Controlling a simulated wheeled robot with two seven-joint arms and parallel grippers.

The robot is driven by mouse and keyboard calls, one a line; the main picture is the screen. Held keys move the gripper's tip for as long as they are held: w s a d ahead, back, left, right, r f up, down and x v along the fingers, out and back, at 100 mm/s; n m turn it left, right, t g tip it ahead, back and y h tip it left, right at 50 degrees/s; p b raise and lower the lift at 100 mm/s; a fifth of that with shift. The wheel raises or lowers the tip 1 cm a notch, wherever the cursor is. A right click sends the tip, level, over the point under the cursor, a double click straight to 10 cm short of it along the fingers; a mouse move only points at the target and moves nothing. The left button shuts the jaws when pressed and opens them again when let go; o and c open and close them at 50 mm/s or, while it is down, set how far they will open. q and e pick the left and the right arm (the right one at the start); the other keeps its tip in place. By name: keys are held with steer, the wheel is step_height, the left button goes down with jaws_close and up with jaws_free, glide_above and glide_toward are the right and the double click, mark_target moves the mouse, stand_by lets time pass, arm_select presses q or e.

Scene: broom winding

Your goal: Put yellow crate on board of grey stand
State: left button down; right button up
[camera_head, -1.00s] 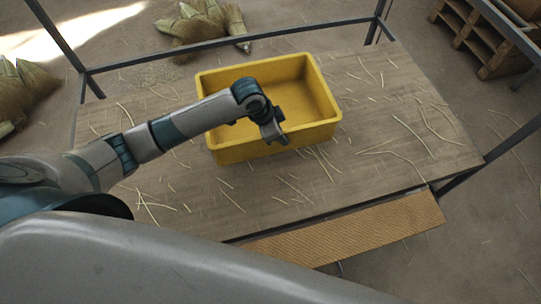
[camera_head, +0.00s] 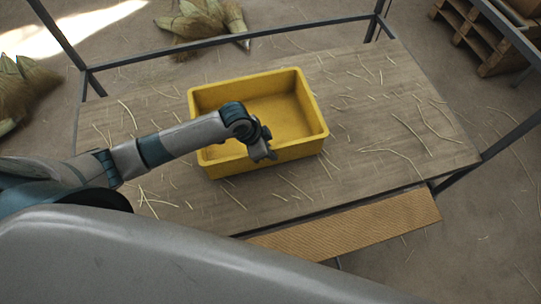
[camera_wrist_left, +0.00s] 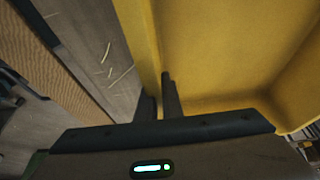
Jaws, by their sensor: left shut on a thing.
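The yellow crate (camera_head: 258,112) is empty and upright on or just above the wooden board (camera_head: 400,150) of the grey stand (camera_head: 85,62); I cannot tell whether it touches the board. My left gripper (camera_head: 263,152) is shut on the crate's near wall. In the left wrist view, the fingers (camera_wrist_left: 160,100) straddle the wall of the crate (camera_wrist_left: 220,60), one finger inside and one outside. My right gripper is not in view.
Loose straws lie over the board. A ribbed tan strip (camera_head: 350,225) runs along the board's near edge. Straw bundles (camera_head: 205,22) lie on the floor behind, and a wooden pallet (camera_head: 475,42) stands at the back right. The right part of the board is free of large objects.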

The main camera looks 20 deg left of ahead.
mark_target(277, 163)
arm_select(q)
steer(key=shift+w+f, duration=0.1)
steer(key=shift+f, duration=1.25)
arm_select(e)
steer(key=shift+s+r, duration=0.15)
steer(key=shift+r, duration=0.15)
arm_select(q)
steer(key=c, duration=1.9)
jaws_free()
steer(key=shift+f, duration=0.2)
steer(key=shift+r, duration=0.1)
steer(key=v, duration=1.1)
steer(key=shift+b, duration=0.3)
steer(key=shift+a+r, duration=0.1)
steer(key=shift+r, duration=0.45)
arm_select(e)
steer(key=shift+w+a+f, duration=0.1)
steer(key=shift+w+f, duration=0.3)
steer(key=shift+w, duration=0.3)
